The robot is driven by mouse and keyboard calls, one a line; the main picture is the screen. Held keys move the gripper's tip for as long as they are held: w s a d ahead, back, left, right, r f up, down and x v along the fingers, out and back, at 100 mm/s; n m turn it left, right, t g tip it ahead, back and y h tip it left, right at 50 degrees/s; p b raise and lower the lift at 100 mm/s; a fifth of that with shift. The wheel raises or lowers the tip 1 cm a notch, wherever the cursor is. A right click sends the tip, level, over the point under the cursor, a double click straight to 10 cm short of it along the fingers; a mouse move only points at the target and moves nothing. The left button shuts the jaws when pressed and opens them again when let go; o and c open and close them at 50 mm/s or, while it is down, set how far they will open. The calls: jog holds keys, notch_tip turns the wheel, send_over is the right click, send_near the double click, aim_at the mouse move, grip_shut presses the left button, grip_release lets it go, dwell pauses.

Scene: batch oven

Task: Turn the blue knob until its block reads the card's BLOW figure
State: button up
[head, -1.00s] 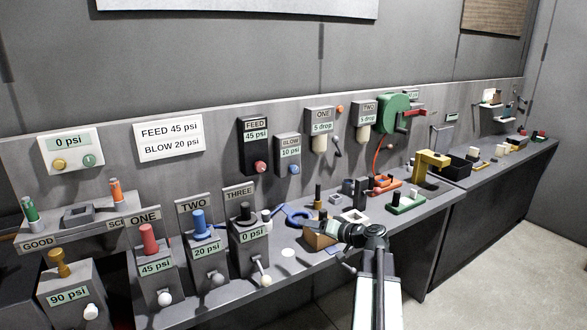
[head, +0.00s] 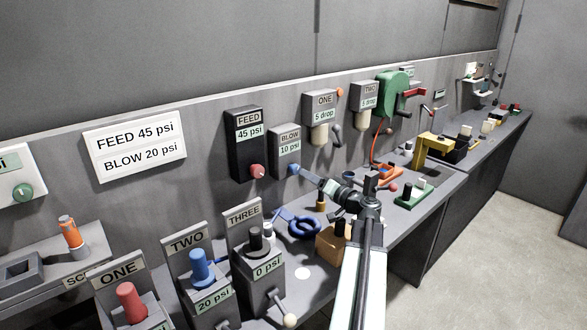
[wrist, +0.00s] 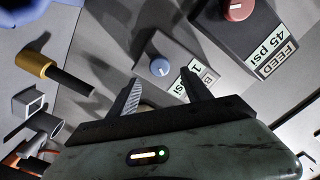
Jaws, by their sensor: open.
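The blue knob (head: 294,169) sits on the lower part of the grey BLOW block (head: 285,146), whose display reads 10 psi in the head view. The white card (head: 136,147) on the wall reads FEED 45 psi and BLOW 20 psi. The BLOW label and display are partly hidden by a finger there.
The black FEED block (head: 246,150) with a red knob (head: 257,171) reads 45 psi, close left of BLOW. Drip unit ONE (head: 320,110) hangs to the right. Below stand stations TWO (head: 202,275) and THREE (head: 260,262), and blue ring handles (head: 303,227) lie on the bench.

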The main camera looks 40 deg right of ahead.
aim_at(298, 170)
jog(key=w, duration=0.7)
jog(key=shift+w+d, duration=0.3)
grip_shut()
jog(key=shift+s+d, duration=0.1)
